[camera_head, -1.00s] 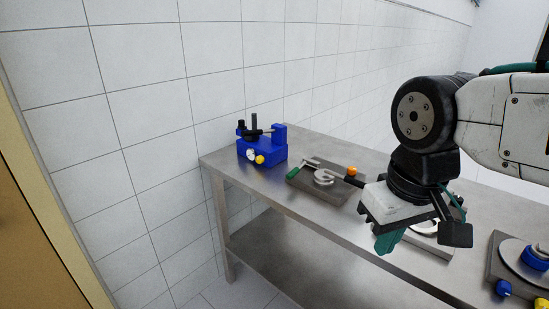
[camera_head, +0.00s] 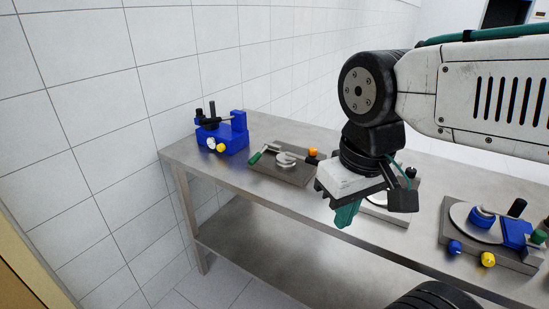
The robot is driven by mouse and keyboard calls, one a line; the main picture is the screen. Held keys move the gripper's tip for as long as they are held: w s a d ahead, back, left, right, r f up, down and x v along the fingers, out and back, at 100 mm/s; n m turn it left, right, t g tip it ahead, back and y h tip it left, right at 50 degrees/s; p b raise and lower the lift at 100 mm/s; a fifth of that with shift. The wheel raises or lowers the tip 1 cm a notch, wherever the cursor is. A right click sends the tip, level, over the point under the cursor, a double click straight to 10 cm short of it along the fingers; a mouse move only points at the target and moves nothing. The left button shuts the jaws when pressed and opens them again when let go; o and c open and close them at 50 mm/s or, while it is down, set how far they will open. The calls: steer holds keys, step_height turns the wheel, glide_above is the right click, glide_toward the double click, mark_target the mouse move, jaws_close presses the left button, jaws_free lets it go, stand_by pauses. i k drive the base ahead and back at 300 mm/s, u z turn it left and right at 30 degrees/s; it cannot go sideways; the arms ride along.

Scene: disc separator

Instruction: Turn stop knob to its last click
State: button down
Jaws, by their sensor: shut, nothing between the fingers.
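No knob in view is labelled, so I cannot tell which is the stop knob. At the right of the bench, a grey-based disc device carries a blue knob (camera_head: 455,247) and a yellow knob (camera_head: 488,259) on its front, with a blue hub (camera_head: 482,217) on its disc. At the far left end, a blue device (camera_head: 222,138) has a white knob (camera_head: 211,143) and a yellow knob (camera_head: 220,148) on its front. My gripper (camera_head: 346,214) points down with its teal fingers shut and empty. It appears in front of the middle of the bench, apart from these knobs.
The steel bench (camera_head: 330,222) runs along the tiled wall and has a lower shelf (camera_head: 260,250). A dark plate (camera_head: 283,170) with a green-handled lever and an orange knob (camera_head: 313,153) lies left of my gripper. Another fixture (camera_head: 403,213) is partly hidden behind it.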

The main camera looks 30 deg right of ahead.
mark_target(312, 151)
steer(key=u, duration=1.3)
steer(key=i, duration=0.4)
steer(key=z, duration=2.1)
